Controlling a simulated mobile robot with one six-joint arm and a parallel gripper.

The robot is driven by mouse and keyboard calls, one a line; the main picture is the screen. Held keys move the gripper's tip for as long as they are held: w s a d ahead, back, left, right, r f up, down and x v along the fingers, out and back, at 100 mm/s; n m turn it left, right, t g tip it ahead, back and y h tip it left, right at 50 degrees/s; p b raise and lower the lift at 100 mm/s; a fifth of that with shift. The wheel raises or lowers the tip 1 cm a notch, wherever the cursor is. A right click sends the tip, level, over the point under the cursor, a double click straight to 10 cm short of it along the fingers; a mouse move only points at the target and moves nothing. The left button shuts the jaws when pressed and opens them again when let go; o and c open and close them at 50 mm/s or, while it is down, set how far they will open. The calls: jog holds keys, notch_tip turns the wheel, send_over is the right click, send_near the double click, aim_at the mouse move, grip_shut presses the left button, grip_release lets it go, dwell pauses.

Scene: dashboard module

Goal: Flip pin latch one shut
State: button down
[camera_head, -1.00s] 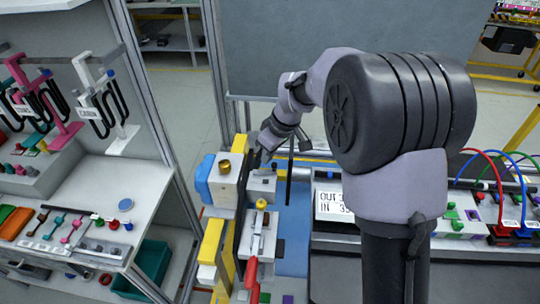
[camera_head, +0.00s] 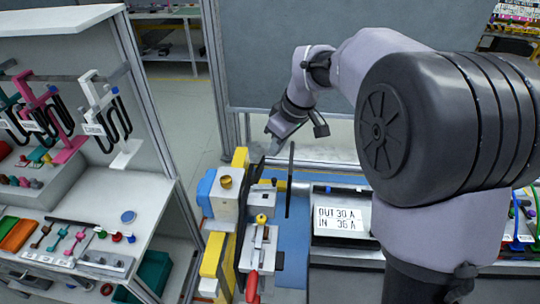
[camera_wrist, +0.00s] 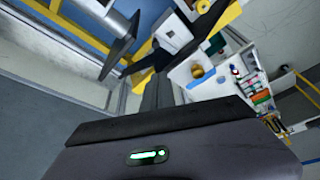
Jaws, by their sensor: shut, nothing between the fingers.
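The fixture in the head view has a white block with a brass knob (camera_head: 226,182) and a blue end (camera_head: 205,192). Beside it is a smaller white block (camera_head: 262,194). A thin dark upright bar (camera_head: 290,180) stands just right of these blocks. Nearer is a clamp (camera_head: 262,240) with a yellow tip and a red handle (camera_head: 252,287). I cannot tell which part is pin latch one. My gripper (camera_head: 270,147) is shut and empty, above the far end of the fixture. The wrist view shows its dark fingers (camera_wrist: 158,88) with the brass knob (camera_wrist: 197,71) beyond.
A shelf with coloured parts (camera_head: 70,235) is on the left. A yellow rail (camera_head: 214,254) runs along the fixture's left side. My arm covers much of the right. There is free floor behind the fixture.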

jog(key=p+v, duration=0.1)
jog(key=v, duration=0.4)
jog(key=shift+s+d+r, duration=0.1)
jog(key=shift+r, duration=0.25)
jog(key=s+f+m+t+b, duration=0.1)
jog(key=s+f+m+b, duration=0.2)
jog(key=s, duration=0.6)
jog(key=s+d+f+m+t+b, duration=0.1)
jog(key=s+f+m+b, duration=0.3)
jog(key=s, duration=0.5)
jog(key=s+d+f+m+t+b, duration=0.1)
jog(key=s+f+m+b, duration=0.2)
jog(key=s+m, duration=0.3)
jog(key=s+b, duration=0.1)
jog(key=s, duration=0.2)
jog(key=shift+s+d+f+m+h+b, duration=0.2)
jog(key=shift+f+m+h+b, duration=0.1)
jog(key=shift+f+h, duration=0.1)
